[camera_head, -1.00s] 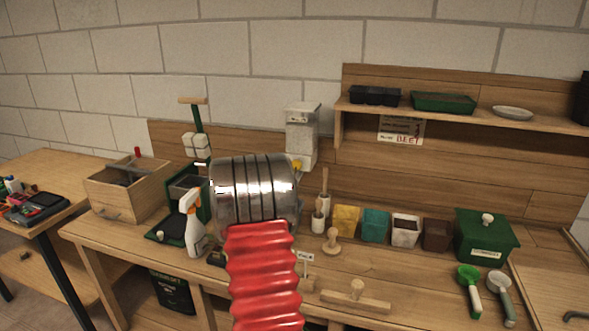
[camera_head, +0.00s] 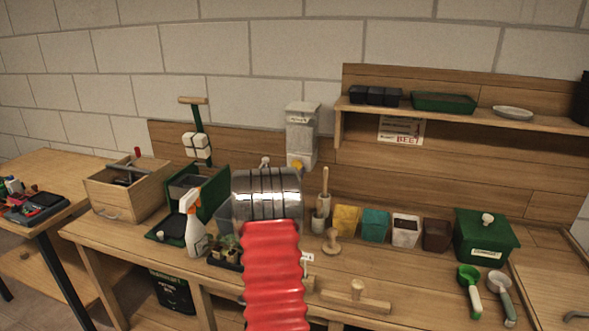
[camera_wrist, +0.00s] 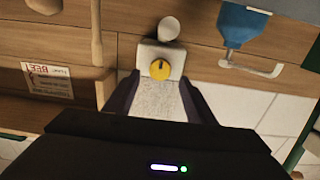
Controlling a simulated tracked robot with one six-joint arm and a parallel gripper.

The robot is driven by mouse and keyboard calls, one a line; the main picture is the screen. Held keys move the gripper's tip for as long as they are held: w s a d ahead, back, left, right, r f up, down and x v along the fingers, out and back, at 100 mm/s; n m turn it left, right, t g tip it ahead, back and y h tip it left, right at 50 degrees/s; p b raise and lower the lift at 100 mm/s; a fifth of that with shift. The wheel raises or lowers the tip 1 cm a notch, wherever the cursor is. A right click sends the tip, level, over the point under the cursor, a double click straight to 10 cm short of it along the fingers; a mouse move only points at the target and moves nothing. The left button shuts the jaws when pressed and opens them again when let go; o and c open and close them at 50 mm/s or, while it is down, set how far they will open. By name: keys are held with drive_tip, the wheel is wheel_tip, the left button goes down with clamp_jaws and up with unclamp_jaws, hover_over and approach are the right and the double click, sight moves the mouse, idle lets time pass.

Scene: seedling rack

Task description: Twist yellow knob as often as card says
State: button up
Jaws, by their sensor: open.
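The yellow knob (camera_head: 298,165) is on the lower front of a pale dispenser (camera_head: 301,130) fixed to the back board. In the wrist view the round knob (camera_wrist: 160,69) bears a dark upright mark. My gripper (camera_wrist: 160,80) shows there as two dark, spread fingers, one on either side of the dispenser body, with nothing held. I cannot tell how far the knob lies from the fingertips. The card (camera_head: 401,131) hangs under the shelf and also shows in the wrist view (camera_wrist: 48,80). BEET in red is legible; its smaller print is not. In the head view my arm hides the gripper.
Seed bags (camera_head: 346,219), a green lidded box (camera_head: 487,236) and a wooden stamp (camera_head: 332,243) stand on the bench right of my arm. A spray bottle (camera_head: 193,225) and seedling tray (camera_head: 225,251) are left of it. A shelf (camera_head: 460,115) juts out at upper right.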

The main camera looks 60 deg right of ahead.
sight(296, 165)
drive_tip(key=shift+w+d, duration=0.15)
drive_tip(key=shift+d, duration=0.8)
drive_tip(key=shift+w+d, duration=0.15)
drive_tip(key=shift+d, duration=0.8)
drive_tip(key=shift+c, duration=0.3)
drive_tip(key=c, duration=1)
drive_tip(key=shift+o, duration=0.2)
drive_tip(key=shift+m, duration=0.4)
drive_tip(key=m, duration=0.3)
drive_tip(key=shift+m, duration=0.3)
drive_tip(key=m, duration=0.4)
drive_tip(key=shift+s+f, duration=0.1)
drive_tip(key=shift+s, duration=0.05)
drive_tip(key=m, duration=0.5)
drive_tip(key=shift+s+f, duration=0.1)
drive_tip(key=shift+f+m, duration=0.15)
drive_tip(key=shift+m, duration=2.15)
